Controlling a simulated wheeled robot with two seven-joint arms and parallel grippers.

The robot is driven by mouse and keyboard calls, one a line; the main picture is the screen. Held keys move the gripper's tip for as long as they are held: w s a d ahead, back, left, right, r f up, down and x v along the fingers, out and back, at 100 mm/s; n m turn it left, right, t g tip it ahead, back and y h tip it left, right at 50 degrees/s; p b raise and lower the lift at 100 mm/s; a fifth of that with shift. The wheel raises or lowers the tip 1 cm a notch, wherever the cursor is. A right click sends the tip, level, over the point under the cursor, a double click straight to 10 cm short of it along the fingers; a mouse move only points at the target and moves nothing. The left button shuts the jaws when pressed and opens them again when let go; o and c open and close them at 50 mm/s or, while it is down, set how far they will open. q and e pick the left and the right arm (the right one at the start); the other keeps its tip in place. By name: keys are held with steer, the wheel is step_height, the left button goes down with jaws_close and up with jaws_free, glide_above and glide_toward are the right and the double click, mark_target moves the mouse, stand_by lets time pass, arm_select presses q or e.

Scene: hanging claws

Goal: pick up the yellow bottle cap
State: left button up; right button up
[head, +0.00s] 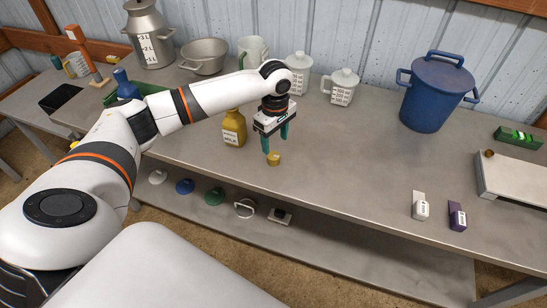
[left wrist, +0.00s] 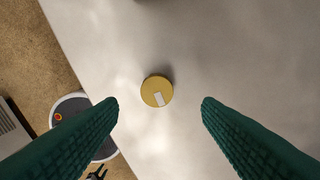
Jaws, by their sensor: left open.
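The yellow bottle cap (head: 274,159) lies on the grey tabletop near its front edge. In the left wrist view the round cap (left wrist: 157,91) shows from above with a small white label on it. My left gripper (head: 278,144) points down at the cap. Its two green fingers are spread wide, and nothing is between the tips. In the left wrist view the cap lies a little beyond the fingertips (left wrist: 160,103), roughly centred between them. A yellow bottle (head: 234,128) stands on the table just left of the gripper. My right gripper is not in view.
A blue lidded pot (head: 433,92) stands at the back right. The tabletop (head: 350,155) right of the cap is clear.

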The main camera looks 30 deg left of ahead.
mark_target(274, 155)
arm_select(q)
steer(key=f, duration=0.6)
steer(key=shift+s+f, duration=0.2)
steer(key=shift+f, duration=0.05)
steer(key=c, duration=1.1)
